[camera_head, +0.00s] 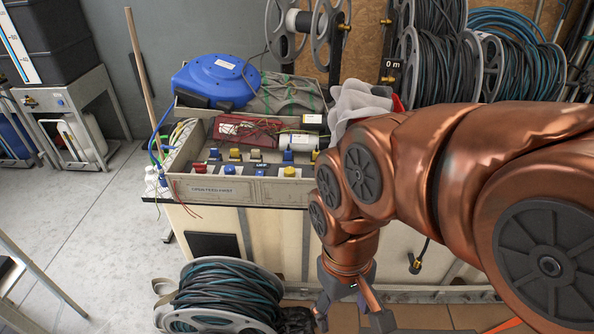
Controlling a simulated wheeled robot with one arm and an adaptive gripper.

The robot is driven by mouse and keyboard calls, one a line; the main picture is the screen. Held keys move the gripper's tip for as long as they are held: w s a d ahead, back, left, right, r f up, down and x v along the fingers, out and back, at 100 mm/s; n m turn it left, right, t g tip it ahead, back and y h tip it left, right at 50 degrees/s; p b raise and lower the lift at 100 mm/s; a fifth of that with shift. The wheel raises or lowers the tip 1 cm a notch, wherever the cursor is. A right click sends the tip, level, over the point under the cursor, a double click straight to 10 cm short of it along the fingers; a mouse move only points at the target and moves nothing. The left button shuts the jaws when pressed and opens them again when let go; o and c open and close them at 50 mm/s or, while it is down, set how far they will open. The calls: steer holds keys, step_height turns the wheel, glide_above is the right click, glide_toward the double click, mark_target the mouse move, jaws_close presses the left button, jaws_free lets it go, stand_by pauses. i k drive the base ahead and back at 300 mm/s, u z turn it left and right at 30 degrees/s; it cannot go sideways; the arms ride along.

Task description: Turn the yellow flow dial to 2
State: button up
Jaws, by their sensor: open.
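A small yellow dial (290,171) sits on the front edge of the grey crate (215,190) on the bench. Its marks and pointer are too small to read. A blue dial (229,170) sits to its left on the same edge. My gripper (350,319) hangs at the bottom of the picture, fingers down and apart, empty as far as I can see. It is in front of the bench, well below and right of the yellow dial, and touches neither dial.
A reel of dark hose (228,294) lies on the floor left of my gripper. Behind the dials are several small coloured fittings, a red pouch (246,132) and a blue round case (217,80). More hose reels (444,60) stand behind. Clear floor (100,225) is at left.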

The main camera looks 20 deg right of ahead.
mark_target(290, 172)
steer(key=z, duration=0.15)
steer(key=k, duration=0.5)
steer(key=z, duration=1)
steer(key=i, duration=1.15)
steer(key=u, duration=0.05)
